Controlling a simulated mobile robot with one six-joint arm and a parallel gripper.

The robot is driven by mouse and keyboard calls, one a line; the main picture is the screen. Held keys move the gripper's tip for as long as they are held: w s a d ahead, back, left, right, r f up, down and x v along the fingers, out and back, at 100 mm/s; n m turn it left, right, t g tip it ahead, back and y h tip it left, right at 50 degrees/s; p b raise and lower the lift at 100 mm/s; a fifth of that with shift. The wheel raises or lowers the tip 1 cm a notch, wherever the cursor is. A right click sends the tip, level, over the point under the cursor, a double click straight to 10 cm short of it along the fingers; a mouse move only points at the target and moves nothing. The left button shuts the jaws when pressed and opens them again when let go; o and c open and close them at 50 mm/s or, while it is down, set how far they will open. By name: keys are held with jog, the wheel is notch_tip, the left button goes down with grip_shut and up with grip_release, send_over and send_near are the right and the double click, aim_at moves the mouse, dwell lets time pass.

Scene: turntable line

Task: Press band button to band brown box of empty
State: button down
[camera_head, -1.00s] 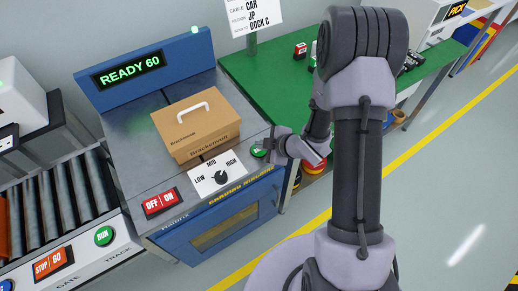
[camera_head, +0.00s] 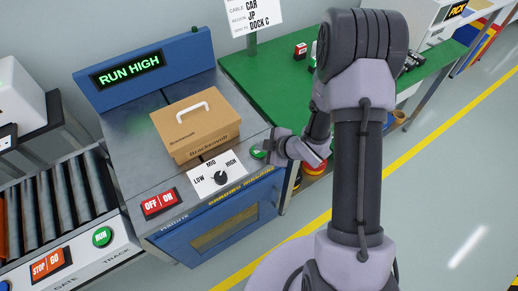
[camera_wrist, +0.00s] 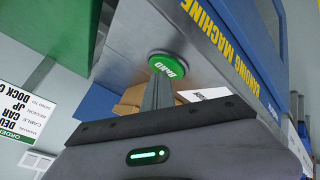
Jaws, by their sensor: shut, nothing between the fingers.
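The brown box (camera_head: 195,122) with a white handle sits on the grey top of the banding machine (camera_head: 135,128). The machine's display (camera_head: 128,71) reads RUN HIGH in green. The green band button (camera_head: 259,152) is at the right front of the machine top, and it also shows in the wrist view (camera_wrist: 168,64). My gripper (camera_head: 268,150) is shut and empty, with its fingertips at the button, seemingly touching it. In the wrist view the shut fingers (camera_wrist: 158,92) reach the button's edge. The speed knob (camera_head: 221,177) stands between LOW, MID and HIGH marks; its exact pointing is hard to read.
A red OFF/ON switch (camera_head: 160,202) is at the machine's front left. A roller conveyor (camera_head: 60,205) with RUN and STOP/GO buttons stands at the left. A green table (camera_head: 275,90) with a sign (camera_head: 252,14) is behind my arm. Open floor lies at the right.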

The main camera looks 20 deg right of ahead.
jog(key=shift+r+p, duration=0.65)
jog(key=shift+r, duration=0.25)
jog(key=shift+r+p, duration=1.9)
jog(key=shift+r, duration=0.6)
jog(key=shift+r, duration=0.1)
